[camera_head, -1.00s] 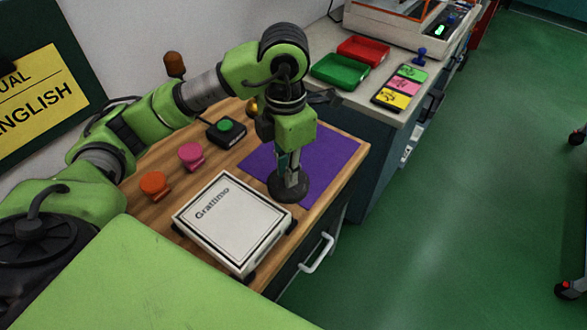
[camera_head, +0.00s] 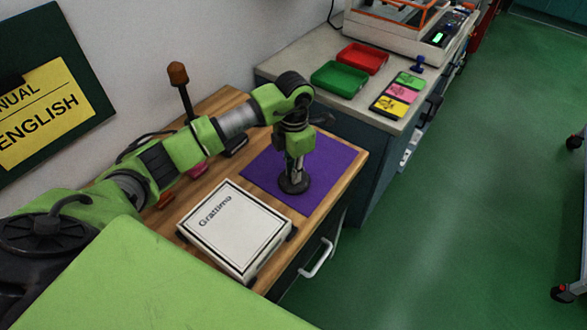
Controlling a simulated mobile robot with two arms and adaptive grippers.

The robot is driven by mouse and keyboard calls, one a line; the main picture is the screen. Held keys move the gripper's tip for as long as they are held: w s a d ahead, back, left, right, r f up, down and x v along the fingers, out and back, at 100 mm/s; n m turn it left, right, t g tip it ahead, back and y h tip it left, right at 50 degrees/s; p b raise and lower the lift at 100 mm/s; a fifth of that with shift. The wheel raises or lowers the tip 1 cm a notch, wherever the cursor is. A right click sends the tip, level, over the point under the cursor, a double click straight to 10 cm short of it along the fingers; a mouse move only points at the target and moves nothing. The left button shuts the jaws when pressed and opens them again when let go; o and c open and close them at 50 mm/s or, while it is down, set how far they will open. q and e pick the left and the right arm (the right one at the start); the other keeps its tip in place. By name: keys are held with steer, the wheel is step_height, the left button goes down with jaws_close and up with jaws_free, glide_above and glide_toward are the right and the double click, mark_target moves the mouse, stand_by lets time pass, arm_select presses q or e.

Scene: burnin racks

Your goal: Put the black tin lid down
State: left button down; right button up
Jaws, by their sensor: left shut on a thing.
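The black tin lid (camera_head: 294,186) is a dark round disc in the fingers of my left gripper (camera_head: 294,174). The gripper points down and is shut on the lid. The lid appears over the purple mat (camera_head: 333,166) on the wooden table, near the mat's middle. I cannot tell whether it touches the mat. My right gripper is not in view.
A white box marked Grattimo (camera_head: 235,230) stands just in front of the mat. Red (camera_head: 362,58) and green (camera_head: 339,77) trays and coloured cards (camera_head: 396,96) lie on the farther counter. My left arm partly hides the orange and pink items. The mat's right part is bare.

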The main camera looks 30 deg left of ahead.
arm_select(q)
steer(key=shift+f, duration=0.25)
steer(key=shift+f, duration=0.1)
steer(key=shift+f+b, duration=0.15)
steer(key=shift+b, duration=0.2)
steer(key=c, duration=2)
jaws_free()
